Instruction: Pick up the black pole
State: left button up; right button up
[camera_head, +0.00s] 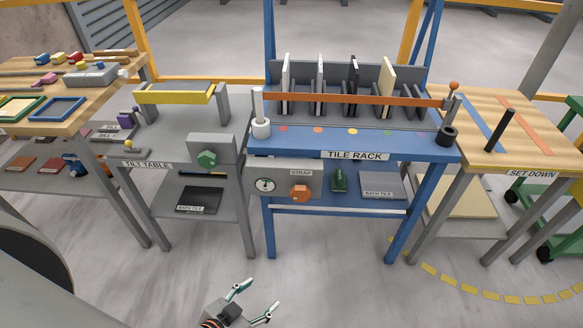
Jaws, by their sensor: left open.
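The black pole (500,130) is a short dark rod on the light wood top of the set down table (543,141) at the right. It slants up to the right in the picture; I cannot tell for sure whether it stands upright or lies flat. It is between a blue strip and an orange strip, with nothing touching it that I can see. My left gripper (257,298) is at the bottom, left of centre, open and empty. It is low in front of the tile rack, far to the left of the black pole. My right gripper is out of view.
The blue tile rack (446,153) stands in the middle with upright tiles behind an orange bar (370,99). A grey post with a black base (446,135) is near the set down table's left edge. The grey tilt table (165,135) is left. Bare floor lies in front.

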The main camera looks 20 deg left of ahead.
aim_at(509, 114)
jog(key=i+l+z, duration=0.1)
jog(key=l, duration=0.35)
jog(key=i+l, duration=0.35)
jog(key=i+l+z, duration=0.15)
jog(key=l, duration=0.4)
jog(key=i+l+z, duration=0.1)
jog(key=i+l, duration=0.25)
